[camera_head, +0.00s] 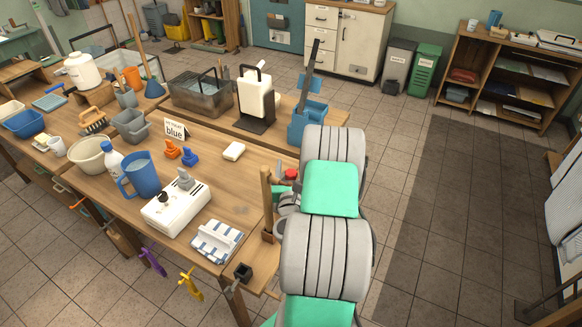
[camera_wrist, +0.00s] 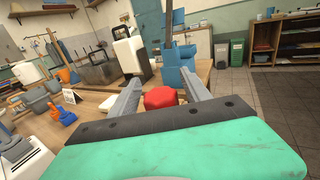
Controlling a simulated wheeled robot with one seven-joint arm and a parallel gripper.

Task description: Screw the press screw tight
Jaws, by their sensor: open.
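A red knob (camera_wrist: 160,98) shows between the two grey fingers of my gripper (camera_wrist: 162,84) in the wrist view. The fingers are apart, with gaps visible on both sides of the knob. In the head view the red knob (camera_head: 291,174) shows as a small patch beside my arm at the table's right edge. My arm hides most of what is below it, so I cannot tell for sure that it is the press screw. A blue device with a tall dark upright (camera_head: 305,118) stands behind it; it also shows in the wrist view (camera_wrist: 181,72).
A wooden post (camera_head: 267,200) stands at the table edge left of my arm. A white device (camera_head: 256,95), a blue jug (camera_head: 140,175), a white box with a grey knob (camera_head: 176,207) and a striped cloth (camera_head: 217,241) are on the table. The floor to the right is free.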

